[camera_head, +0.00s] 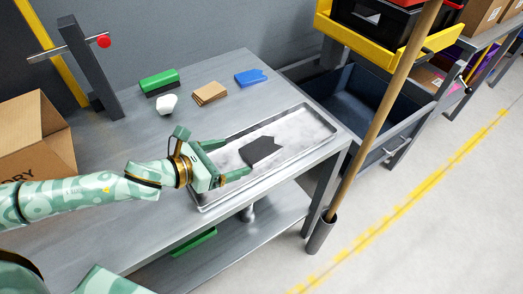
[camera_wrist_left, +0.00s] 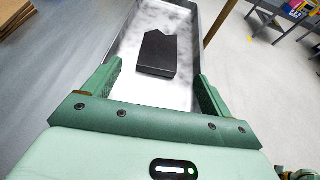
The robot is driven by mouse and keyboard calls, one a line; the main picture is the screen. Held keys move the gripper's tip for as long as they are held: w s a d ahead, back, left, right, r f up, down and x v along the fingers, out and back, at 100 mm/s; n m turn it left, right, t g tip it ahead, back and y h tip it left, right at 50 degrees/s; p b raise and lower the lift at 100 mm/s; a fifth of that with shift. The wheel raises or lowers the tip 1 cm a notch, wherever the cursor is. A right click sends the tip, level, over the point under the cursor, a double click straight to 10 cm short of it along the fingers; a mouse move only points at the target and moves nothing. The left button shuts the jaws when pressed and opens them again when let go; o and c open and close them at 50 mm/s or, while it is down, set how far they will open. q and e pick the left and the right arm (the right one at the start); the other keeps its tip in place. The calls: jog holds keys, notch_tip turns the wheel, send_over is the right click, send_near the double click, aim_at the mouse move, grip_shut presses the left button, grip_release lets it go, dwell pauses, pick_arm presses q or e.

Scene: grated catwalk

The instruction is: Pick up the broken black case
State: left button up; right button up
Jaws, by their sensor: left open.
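The broken black case (camera_head: 262,150) lies flat in a shallow metal tray (camera_head: 312,122) on the grey table. One end of it has a jagged, notched edge. In the left wrist view the case (camera_wrist_left: 158,55) lies ahead of and between the fingers, apart from them. My left gripper (camera_head: 232,160) is open and empty, over the tray and just left of the case. Its fingers also show in the left wrist view (camera_wrist_left: 158,82), spread wide on both sides. My right gripper is not in view.
A green block (camera_head: 159,81), a white lump (camera_head: 167,104), a brown piece (camera_head: 210,93) and a blue piece (camera_head: 251,77) lie behind the tray. A cardboard box (camera_head: 36,140) stands at left. A wooden pole (camera_head: 382,103) rises beyond the table's right edge.

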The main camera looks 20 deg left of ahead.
aim_at(252, 153)
pick_arm(q)
jog(key=shift+x, duration=0.9)
jog(key=b+x, duration=0.1)
jog(key=x, duration=0.1)
jog(key=b+x, duration=0.1)
jog(key=x, duration=0.1)
jog(key=shift+w+f+b, duration=0.25)
jog(key=shift+f+b, duration=0.05)
jog(key=shift+f, duration=0.25)
jog(key=shift+w+d, duration=0.2)
jog(key=shift+s+r, duration=0.1)
jog(key=c, duration=1.1)
